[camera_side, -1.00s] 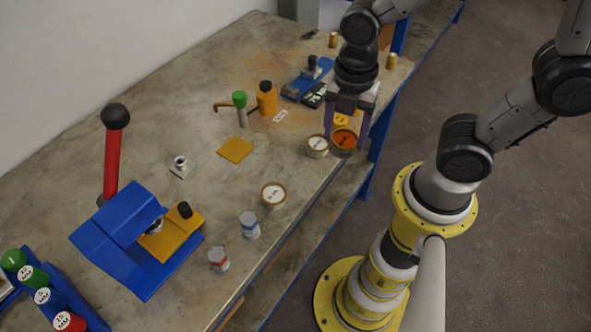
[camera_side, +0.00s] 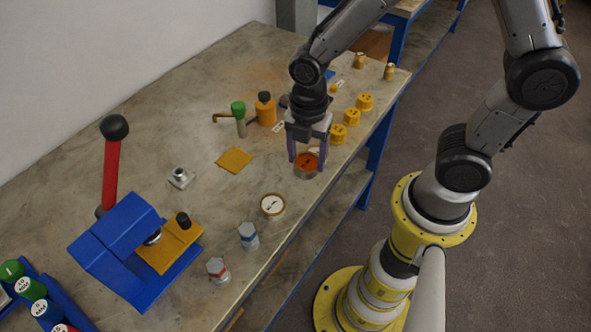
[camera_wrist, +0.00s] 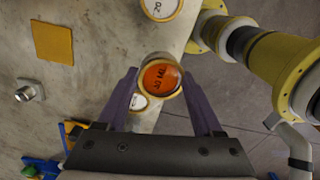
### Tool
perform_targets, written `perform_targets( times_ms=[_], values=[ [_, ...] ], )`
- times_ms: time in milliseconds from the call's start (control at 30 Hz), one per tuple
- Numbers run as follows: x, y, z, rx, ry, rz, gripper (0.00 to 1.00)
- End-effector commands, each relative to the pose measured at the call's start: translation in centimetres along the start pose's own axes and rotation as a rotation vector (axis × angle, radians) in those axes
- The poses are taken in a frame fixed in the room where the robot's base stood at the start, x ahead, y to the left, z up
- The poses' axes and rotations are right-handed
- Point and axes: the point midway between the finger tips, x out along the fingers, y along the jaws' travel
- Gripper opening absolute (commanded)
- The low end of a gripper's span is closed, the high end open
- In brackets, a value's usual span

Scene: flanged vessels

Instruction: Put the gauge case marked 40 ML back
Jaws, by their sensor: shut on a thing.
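The gauge case marked 40 ML (camera_wrist: 160,80) has an orange face and a brass-coloured rim. My gripper (camera_wrist: 160,88) is shut on it, with one purple finger on each side. In the side view my gripper (camera_side: 308,160) holds the orange case (camera_side: 307,167) near the bench's front edge, apparently raised above the top. A white-faced case (camera_wrist: 138,103) is mostly hidden behind the held one. Another white-faced case (camera_side: 272,206) stands on the bench to the left and nearer, and shows at the top of the wrist view (camera_wrist: 160,7).
Several yellow caps (camera_side: 351,117) line the front edge at right. Two grey vessels, blue-marked (camera_side: 249,237) and red-marked (camera_side: 218,270), stand nearer. A blue press (camera_side: 120,240) with a red lever is at left. A yellow plate (camera_side: 234,160) lies mid-bench, with bare surface around it.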

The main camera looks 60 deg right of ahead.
Motion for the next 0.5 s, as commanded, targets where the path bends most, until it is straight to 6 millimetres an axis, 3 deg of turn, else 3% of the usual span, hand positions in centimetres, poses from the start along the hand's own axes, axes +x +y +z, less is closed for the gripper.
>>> perform_targets(
  times_ms=[200, 500],
  values=[
    [2.1, 1.9, -0.1, 0.000, 0.000, 0.002, 0.00],
    [5.3, 2.5, -0.1, 0.000, 0.000, -0.001, 0.00]
  ],
)
